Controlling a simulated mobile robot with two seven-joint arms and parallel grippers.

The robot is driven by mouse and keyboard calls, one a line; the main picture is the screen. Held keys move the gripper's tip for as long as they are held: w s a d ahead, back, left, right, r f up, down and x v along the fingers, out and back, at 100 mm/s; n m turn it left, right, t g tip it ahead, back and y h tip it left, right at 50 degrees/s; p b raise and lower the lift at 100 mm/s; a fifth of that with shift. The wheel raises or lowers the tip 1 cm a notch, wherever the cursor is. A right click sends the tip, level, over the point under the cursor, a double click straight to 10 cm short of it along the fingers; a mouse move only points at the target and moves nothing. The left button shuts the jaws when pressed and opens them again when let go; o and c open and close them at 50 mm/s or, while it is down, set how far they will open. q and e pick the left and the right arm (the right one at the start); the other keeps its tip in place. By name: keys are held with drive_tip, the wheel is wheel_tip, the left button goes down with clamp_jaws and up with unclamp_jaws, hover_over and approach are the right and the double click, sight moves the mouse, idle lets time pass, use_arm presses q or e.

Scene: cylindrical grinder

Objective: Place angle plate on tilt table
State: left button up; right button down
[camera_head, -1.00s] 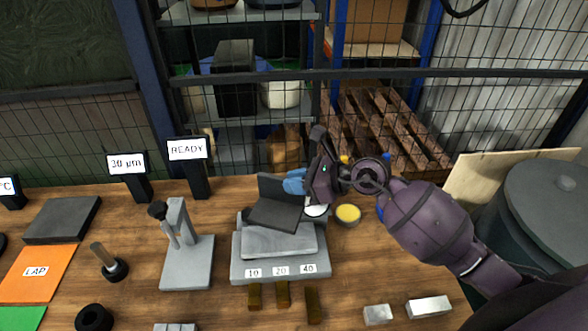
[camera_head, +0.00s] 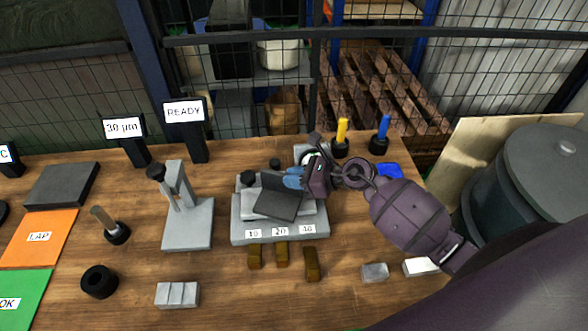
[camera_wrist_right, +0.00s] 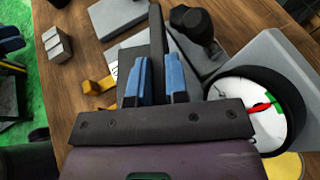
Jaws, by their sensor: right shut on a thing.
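The angle plate (camera_head: 278,203) is a dark L-shaped plate with one flat leg and one upright leg. My right gripper (camera_head: 296,178) is shut on its upright leg with blue fingers. In the right wrist view, the plate (camera_wrist_right: 157,45) stands between the blue fingers (camera_wrist_right: 160,82). The tilt table (camera_head: 280,232) is a grey block with a sloped top and labels 10, 20 and 40. The plate is over its top; whether they touch, I cannot tell. A blue and black part at the left edge of the right wrist view looks like my left gripper (camera_wrist_right: 10,40), cut off.
Brass blocks (camera_head: 282,254) lie in front of the tilt table. A grey stand (camera_head: 188,222) is at its left. A round dial (camera_wrist_right: 255,108) is close to the gripper. Yellow- and blue-handled tools (camera_head: 342,135) stand behind. Steel blocks (camera_head: 177,294) lie at the front.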

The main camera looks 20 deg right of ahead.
drive_tip(key=shift+f, duration=0.4)
drive_tip(key=shift+f, duration=0.15)
drive_tip(key=c, duration=1.5)
unclamp_jaws()
drive_tip(key=shift+f, duration=0.2)
drive_tip(key=o, duration=0.4)
drive_tip(key=shift+r, duration=0.1)
drive_tip(key=shift+r, duration=0.15)
drive_tip(key=p+v, duration=0.1)
drive_tip(key=v, duration=1.1)
drive_tip(key=shift+s, duration=0.1)
